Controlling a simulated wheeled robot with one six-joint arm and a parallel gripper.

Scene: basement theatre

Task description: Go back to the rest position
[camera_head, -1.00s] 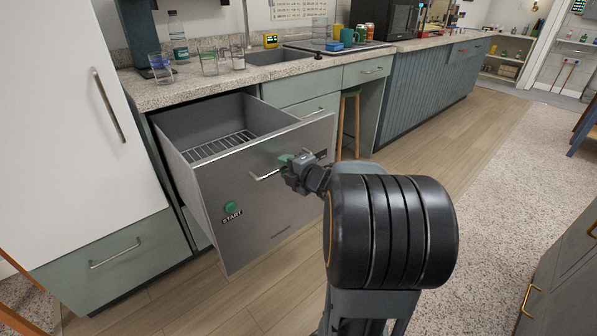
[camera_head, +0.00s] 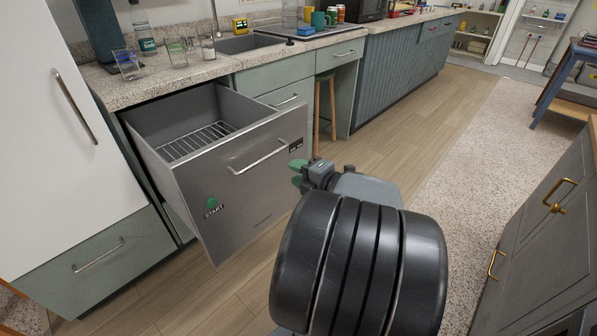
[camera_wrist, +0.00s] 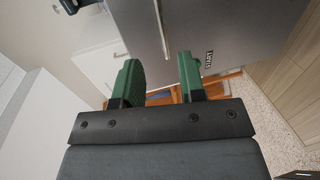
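My gripper (camera_head: 298,172) is in front of the pulled-out dishwasher drawer, to the right of its handle and apart from it. In the wrist view the two green fingers of my gripper (camera_wrist: 160,78) stand apart with nothing between them. The steel drawer (camera_head: 240,185) is open, with a wire rack (camera_head: 200,140) inside that looks empty. Its bar handle (camera_head: 257,158) is free. The drawer front (camera_wrist: 205,25) and part of the handle (camera_wrist: 161,28) also show in the wrist view.
The counter (camera_head: 150,88) above holds several glasses and a bottle (camera_head: 143,32). A wooden stool (camera_head: 325,110) stands under the counter. A grey cabinet (camera_head: 545,220) is close on the right. Wood floor (camera_head: 420,130) and carpet (camera_head: 470,165) between are clear.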

